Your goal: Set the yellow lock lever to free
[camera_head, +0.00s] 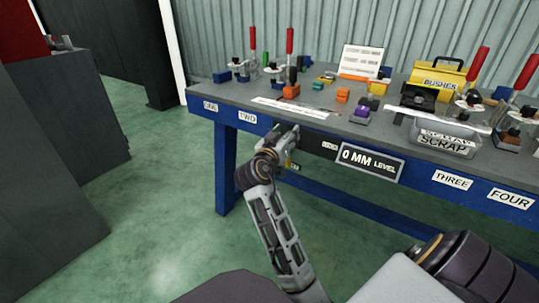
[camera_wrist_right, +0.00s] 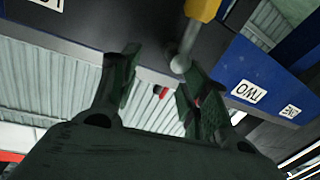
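The yellow lock lever (camera_wrist_right: 202,9) shows at the top of the right wrist view, with a grey rod ending in a ball (camera_wrist_right: 180,63). In the head view a small yellow part shows beside my right gripper (camera_head: 287,140) at the bench's front edge, mostly hidden by the gripper. My right gripper (camera_wrist_right: 160,60) is open in the wrist view. The ball end is close to the fingertip on the right of that picture; I cannot tell whether they touch. The "LOCK" label (camera_head: 330,146) is just right of the gripper. My left gripper is not in view.
The blue-framed workbench (camera_head: 226,165) carries clamps with red handles, small coloured blocks, a yellow bushes box (camera_head: 440,80) and a scrap bin (camera_head: 443,140). The green floor (camera_head: 150,190) is clear on the left.

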